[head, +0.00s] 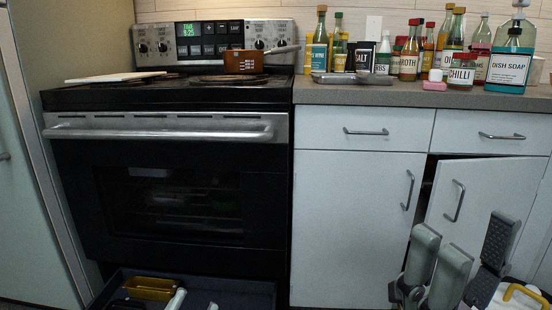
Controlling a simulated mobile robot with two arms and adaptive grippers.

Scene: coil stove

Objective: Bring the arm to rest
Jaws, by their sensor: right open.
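My right gripper (466,243) is at the lower right, in front of the lower cabinet. Its fingers point up and stand apart, with nothing seen between them. The dark ridged pads on its right side face the camera. My left gripper is not in view.
The cabinet door (468,204) behind the gripper stands slightly ajar. The drawer (245,290) under the stove is pulled out, with a yellow-brown dish (152,288) inside. A copper-coloured pan (243,62) sits on the stove top. Bottles and jars, including dish soap (507,70), crowd the counter.

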